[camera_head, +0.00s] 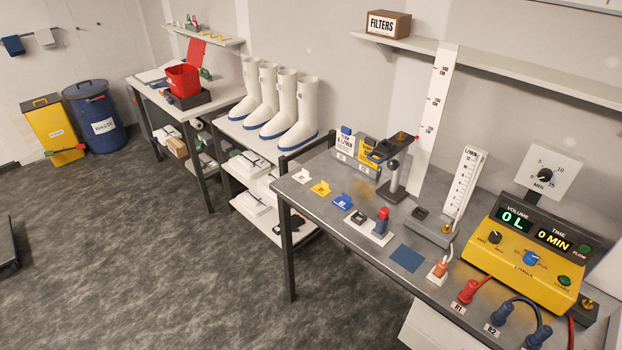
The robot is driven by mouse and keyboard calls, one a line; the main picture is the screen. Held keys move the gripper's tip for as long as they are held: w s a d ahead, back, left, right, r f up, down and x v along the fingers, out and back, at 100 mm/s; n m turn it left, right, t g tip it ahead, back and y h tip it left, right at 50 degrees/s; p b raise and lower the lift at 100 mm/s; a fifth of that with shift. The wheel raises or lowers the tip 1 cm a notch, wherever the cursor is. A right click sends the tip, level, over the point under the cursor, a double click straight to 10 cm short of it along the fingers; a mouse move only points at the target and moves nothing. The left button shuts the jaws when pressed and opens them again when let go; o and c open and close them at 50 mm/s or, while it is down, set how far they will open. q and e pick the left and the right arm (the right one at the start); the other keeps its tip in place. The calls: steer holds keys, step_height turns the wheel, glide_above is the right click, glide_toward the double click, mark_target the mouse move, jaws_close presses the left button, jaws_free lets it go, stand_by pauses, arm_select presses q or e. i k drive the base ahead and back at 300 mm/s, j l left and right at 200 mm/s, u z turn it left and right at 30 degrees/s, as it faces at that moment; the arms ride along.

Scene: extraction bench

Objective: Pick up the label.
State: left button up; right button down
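Several small label-like tags stand in a row near the left front of the grey metal bench (405,215). They are a white tag (301,177), a yellow tag (321,188) and a blue tag (342,201). Each has small dark marks too small to read surely. Flat white labels R1 (459,309) and R2 (492,329) lie at the bench's front edge by red and blue connectors. I cannot tell which one the task's label is. Neither of my grippers is in view.
A yellow control box (525,262) with lit displays fills the bench's right end. A stand (395,180), a tall white scale (433,120) and a flowmeter (463,190) stand behind. A blue square (407,257) lies flat. White boots (285,105) stand on a rack; floor is open at left.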

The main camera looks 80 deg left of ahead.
mark_target(302, 177)
steer(key=u, duration=3)
steer(key=j+z, duration=0.1)
steer(key=z, duration=0.25)
steer(key=i+j+z, duration=0.1)
steer(key=z, duration=0.25)
steer(key=j+z, duration=0.2)
steer(key=z, duration=0.15)
steer(key=j+z, duration=0.25)
steer(key=j, duration=0.6)
steer(key=j+z, duration=0.3)
steer(key=j, duration=1.25)
